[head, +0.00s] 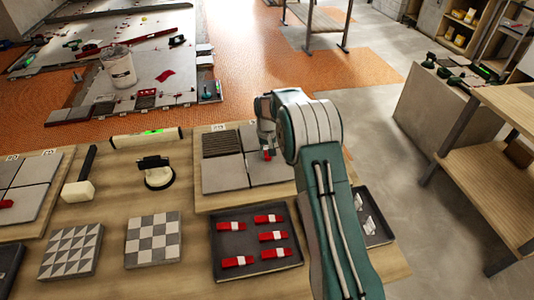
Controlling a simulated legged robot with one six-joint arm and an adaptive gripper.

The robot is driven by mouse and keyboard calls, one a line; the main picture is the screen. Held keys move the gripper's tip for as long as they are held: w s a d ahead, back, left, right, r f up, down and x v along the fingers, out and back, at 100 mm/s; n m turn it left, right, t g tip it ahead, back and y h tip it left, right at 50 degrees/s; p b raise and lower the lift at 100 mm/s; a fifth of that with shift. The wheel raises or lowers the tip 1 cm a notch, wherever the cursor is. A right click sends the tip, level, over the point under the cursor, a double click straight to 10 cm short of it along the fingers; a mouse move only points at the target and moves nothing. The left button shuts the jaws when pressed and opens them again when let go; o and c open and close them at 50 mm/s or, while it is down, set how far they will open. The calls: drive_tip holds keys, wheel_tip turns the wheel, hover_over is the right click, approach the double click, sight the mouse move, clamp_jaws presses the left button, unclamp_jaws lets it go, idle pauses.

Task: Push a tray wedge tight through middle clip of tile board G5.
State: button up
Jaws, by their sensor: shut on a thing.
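The tile board (215,204) lies on the wooden bench, with grey tiles and one dark ribbed tile on it. Its small label is too small to read. My gripper (267,149) points down over the middle of this board, where the tiles meet. It is shut on a red wedge (267,156), whose red end shows low at the fingertips. The middle clip is hidden by the gripper, so I cannot tell how far the wedge sits in it. A dark tray (247,244) nearer me holds several red wedges with pale middles. My arm hides the board's right part.
A second dark tray (378,236) with white pieces lies right of my arm. A suction cup (156,174), a mallet (79,185), a level (147,138) and two patterned tile samples (153,240) lie left. Another tile board (28,203) is at far left. Shelves (505,150) stand right.

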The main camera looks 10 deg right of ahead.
drive_tip(key=shift+w+r, duration=0.1)
drive_tip(key=shift+r, duration=0.05)
drive_tip(key=o, duration=0.9)
drive_tip(key=shift+c, duration=0.2)
drive_tip(key=s+r+t, duration=0.1)
drive_tip(key=s+r, duration=0.3)
drive_tip(key=r, duration=0.7)
drive_tip(key=s+r, duration=0.3)
drive_tip(key=r, duration=0.8)
drive_tip(key=s+r+t, duration=0.2)
drive_tip(key=s+r, duration=0.4)
drive_tip(key=s, duration=0.6)
drive_tip(key=s+f+t, duration=0.2)
drive_tip(key=s, duration=1.9)
drive_tip(key=shift+t, duration=0.3)
